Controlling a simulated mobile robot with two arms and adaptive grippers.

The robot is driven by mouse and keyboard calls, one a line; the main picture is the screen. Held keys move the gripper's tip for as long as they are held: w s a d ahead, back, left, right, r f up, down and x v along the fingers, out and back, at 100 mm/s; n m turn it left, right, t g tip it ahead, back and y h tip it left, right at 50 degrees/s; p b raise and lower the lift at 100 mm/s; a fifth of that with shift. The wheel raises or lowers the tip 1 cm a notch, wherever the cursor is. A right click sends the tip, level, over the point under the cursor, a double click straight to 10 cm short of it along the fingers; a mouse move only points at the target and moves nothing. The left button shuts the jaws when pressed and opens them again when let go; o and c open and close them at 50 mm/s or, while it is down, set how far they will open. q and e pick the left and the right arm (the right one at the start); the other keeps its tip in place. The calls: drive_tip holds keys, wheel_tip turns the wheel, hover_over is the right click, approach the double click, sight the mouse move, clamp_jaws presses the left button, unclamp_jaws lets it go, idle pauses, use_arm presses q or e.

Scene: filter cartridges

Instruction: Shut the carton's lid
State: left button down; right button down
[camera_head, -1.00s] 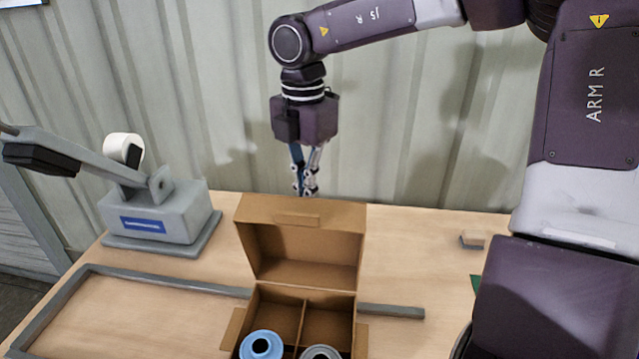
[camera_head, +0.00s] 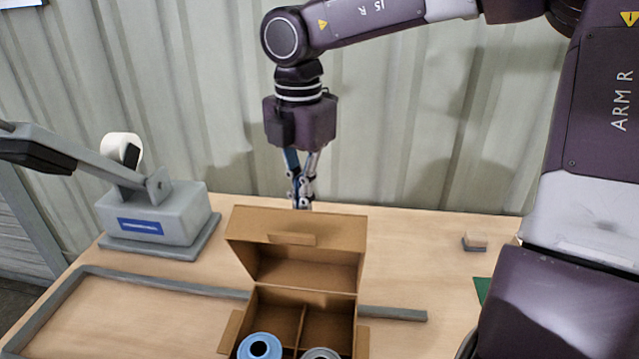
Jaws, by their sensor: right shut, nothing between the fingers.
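The cardboard carton (camera_head: 229,336) stands at the bottom middle of the head view, with dividers inside. A blue cartridge (camera_head: 273,347) and a grey cartridge (camera_head: 322,354) sit in the front compartments; the two rear compartments look empty. My right gripper (camera_head: 302,206) is shut and empty, pointing down just behind the lid's upper edge. My left gripper is not in view.
A grey lever device (camera_head: 155,215) stands at the left of the table (camera_head: 420,255). A small wood-topped block (camera_head: 475,242) and a green patch (camera_head: 483,288) are at right. A corrugated wall stands behind.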

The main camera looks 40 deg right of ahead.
wheel_tip(320, 180, up, 10)
drive_tip(key=w+d+p, duration=0.1)
drive_tip(key=p, duration=0.6)
drive_tip(key=shift+d, duration=0.25)
idle(0.9)
